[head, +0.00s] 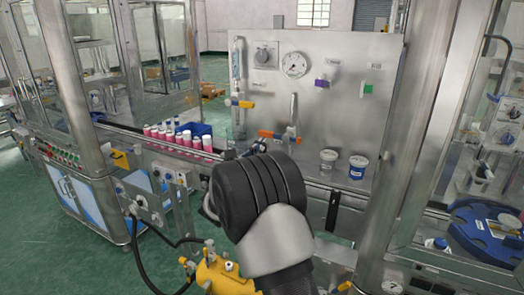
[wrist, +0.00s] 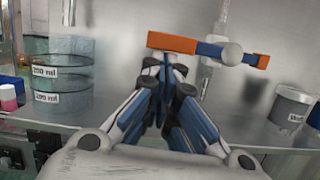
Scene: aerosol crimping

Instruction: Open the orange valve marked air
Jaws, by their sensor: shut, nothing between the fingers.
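The orange valve handle (head: 266,134) is at the lower part of the upright steel panel in the head view, on a blue valve body. In the wrist view the orange handle (wrist: 172,43) lies nearly level, with blue parts and a grey round knob to its right. My gripper (wrist: 168,66) is shut and empty, its fingertips just below and in front of the handle. I cannot tell whether they touch it. No air marking is legible.
A yellow-handled valve (head: 246,104), a gauge (head: 294,64), and purple and green valves share the panel (head: 340,110). Two tubs (head: 358,167) stand on the ledge at right. Pink cans (head: 180,138) line up at left. In the wrist view clear beakers (wrist: 62,75) stand left.

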